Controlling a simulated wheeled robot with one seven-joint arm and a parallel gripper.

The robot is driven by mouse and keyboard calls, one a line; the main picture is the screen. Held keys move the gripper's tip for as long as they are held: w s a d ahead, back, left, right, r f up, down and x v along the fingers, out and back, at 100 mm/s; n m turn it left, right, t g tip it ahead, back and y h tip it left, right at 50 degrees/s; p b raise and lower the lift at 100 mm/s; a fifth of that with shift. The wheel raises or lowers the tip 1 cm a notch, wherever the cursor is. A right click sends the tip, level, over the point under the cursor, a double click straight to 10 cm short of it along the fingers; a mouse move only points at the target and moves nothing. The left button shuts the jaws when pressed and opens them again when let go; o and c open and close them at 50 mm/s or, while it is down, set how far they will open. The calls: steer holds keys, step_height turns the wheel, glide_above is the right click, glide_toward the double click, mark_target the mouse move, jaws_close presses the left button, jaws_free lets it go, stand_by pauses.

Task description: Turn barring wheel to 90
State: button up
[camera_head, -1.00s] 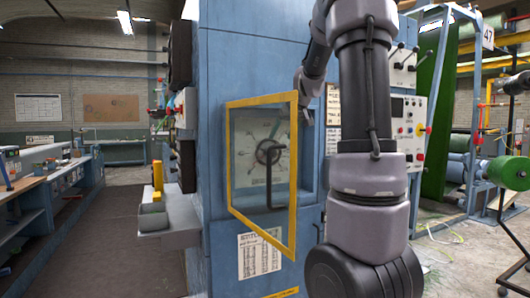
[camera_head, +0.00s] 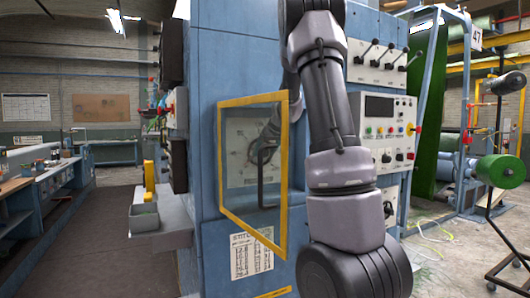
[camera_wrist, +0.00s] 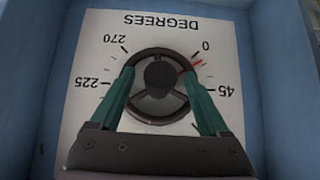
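The barring wheel (camera_wrist: 158,112) is a dark, spoked wheel with a round hub, in front of a white dial plate (camera_wrist: 85,65) lettered DEGREES, upside down in the wrist view. A red pointer mark (camera_wrist: 190,67) shows between 0 and 45, nearer 0. My gripper (camera_wrist: 159,72) has its two teal fingers spread, one at each side of the wheel's rim. Whether they touch it I cannot tell. In the head view the dial plate (camera_head: 235,140) shows through a yellow-framed clear door (camera_head: 284,190), and my wrist reaches in behind it. The wheel is mostly hidden there.
The door stands open from the blue cabinet (camera_head: 210,60), with a black bent handle (camera_head: 262,187) on it. A control panel (camera_head: 380,125) is right of my arm. A grey tray (camera_head: 144,218) juts out at left. The aisle floor (camera_head: 95,240) is clear.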

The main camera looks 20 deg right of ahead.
jaws_close()
steer(key=shift+d+y, duration=0.15)
steer(key=shift+y, duration=0.15)
steer(key=shift+d+f+m+y, duration=0.1)
steer(key=shift+d+m+y, duration=0.15)
steer(key=shift+m+y, duration=0.7)
steer(key=m+y, duration=0.1)
steer(key=y, duration=0.2)
steer(key=shift+d+f+m+t+y, duration=0.1)
steer(key=shift+d+m+t+y, duration=0.05)
steer(key=shift+m+t+y, duration=0.2)
steer(key=m+y, duration=0.1)
steer(key=y, duration=0.1)
steer(key=m+y, duration=0.1)
steer(key=shift+d+f+m+t+y, duration=0.1)
steer(key=shift+f+m+t+y, duration=0.2)
steer(key=shift+t+y, duration=0.1)
steer(key=shift+m+t+y, duration=0.45)
steer(key=shift+m+y, duration=0.25)
